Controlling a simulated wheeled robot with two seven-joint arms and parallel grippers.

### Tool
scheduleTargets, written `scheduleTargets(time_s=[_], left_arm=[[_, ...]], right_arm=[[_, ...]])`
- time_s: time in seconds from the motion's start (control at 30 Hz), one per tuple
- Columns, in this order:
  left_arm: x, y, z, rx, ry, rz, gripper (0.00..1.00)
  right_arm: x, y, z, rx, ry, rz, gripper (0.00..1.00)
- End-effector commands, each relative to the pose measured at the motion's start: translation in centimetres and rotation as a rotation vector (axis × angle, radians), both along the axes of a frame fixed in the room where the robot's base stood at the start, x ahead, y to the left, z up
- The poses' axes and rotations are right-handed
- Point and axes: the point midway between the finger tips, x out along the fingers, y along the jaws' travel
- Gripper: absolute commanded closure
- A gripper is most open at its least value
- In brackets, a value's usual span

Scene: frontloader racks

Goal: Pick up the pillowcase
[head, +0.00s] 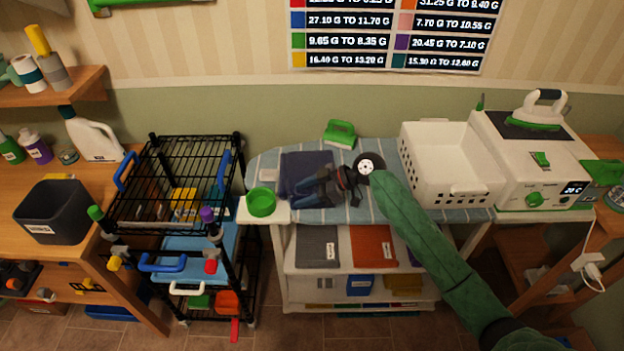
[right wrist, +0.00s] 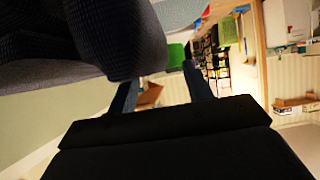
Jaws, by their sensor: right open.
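The pillowcase (head: 305,162) appears to be the folded dark navy cloth lying flat on the striped ironing board. My right gripper (head: 297,195) reaches in from the right, its fingers apart, pointing left at the near edge of the cloth. It partly hides that edge. In the right wrist view, the open fingers (right wrist: 160,90) show beside a dark textured cloth (right wrist: 85,35) that looks like the pillowcase and fills the upper left. Nothing is visibly held between the fingers. I cannot tell whether they touch the cloth. My left gripper is not in view.
A green round dish (head: 261,203) stands left of the gripper. A white basket (head: 445,190) and a steam station (head: 540,180) stand to the right. A black wire cart (head: 180,165) is on the left. Folded cloths lie on the shelf below.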

Motion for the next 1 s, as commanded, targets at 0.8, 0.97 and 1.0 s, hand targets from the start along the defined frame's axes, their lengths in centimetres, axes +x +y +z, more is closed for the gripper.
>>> scheduleTargets(time_s=[0.8,0.97,1.0], left_arm=[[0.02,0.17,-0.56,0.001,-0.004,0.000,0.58],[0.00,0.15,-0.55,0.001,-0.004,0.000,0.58],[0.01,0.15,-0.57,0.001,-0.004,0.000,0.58]], right_arm=[[0.02,0.35,-0.24,0.000,0.000,-0.001,1.00],[0.03,0.35,-0.20,0.000,0.000,-0.001,1.00],[0.03,0.35,-0.19,0.000,0.000,-0.001,1.00]])
